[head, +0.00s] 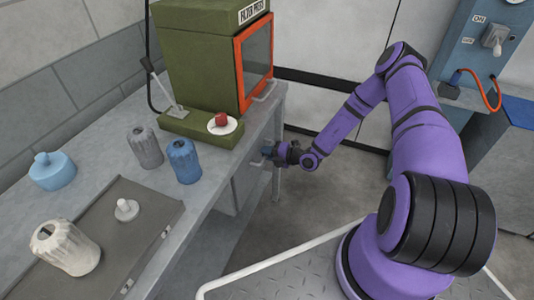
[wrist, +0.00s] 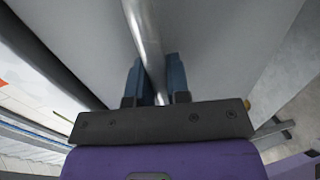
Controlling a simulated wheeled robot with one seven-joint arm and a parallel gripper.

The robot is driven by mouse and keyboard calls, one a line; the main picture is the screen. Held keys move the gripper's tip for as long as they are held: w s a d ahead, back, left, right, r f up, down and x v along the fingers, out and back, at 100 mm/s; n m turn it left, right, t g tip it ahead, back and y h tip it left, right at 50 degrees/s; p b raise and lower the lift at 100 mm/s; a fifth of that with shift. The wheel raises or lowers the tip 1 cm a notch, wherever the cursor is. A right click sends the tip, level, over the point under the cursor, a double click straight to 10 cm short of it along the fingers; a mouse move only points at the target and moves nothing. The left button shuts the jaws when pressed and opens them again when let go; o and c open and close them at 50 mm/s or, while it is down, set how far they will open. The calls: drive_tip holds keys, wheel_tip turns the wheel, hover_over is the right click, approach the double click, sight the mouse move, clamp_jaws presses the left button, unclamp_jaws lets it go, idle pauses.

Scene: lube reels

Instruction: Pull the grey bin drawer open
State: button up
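The grey bin drawer (head: 247,184) sits under the right edge of the workbench, and its front looks about level with the bench edge. Its metal bar handle (wrist: 147,35) runs down between my fingers in the wrist view. My gripper (head: 268,151) is at the drawer's front, beneath the green press. In the wrist view my gripper (wrist: 157,78) has one blue finger on each side of the bar, close against it, so it looks shut on the handle. Most of the handle is hidden in the head view.
The workbench (head: 215,205) carries a green press (head: 205,60) with a red-framed door, a blue bottle (head: 183,160), a grey bottle (head: 145,147) and a tray (head: 150,205). A blue-grey cabinet (head: 485,60) stands at right. Floor (head: 340,175) before the drawer is clear.

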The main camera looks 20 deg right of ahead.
drive_tip(key=shift+d, duration=0.1)
clamp_jaws()
drive_tip(key=f+v, duration=0.2)
drive_tip(key=v, duration=1.1)
drive_tip(key=s+f+v, duration=0.1)
drive_tip(key=f+v, duration=0.2)
drive_tip(key=v, duration=0.9)
drive_tip(key=shift+s+d, duration=0.2)
drive_tip(key=shift+d, duration=0.4)
drive_tip(key=shift+f, duration=0.15)
drive_tip(key=o, duration=0.7)
unclamp_jaws()
drive_tip(key=v, duration=1.1)
drive_tip(key=shift+w, duration=0.1)
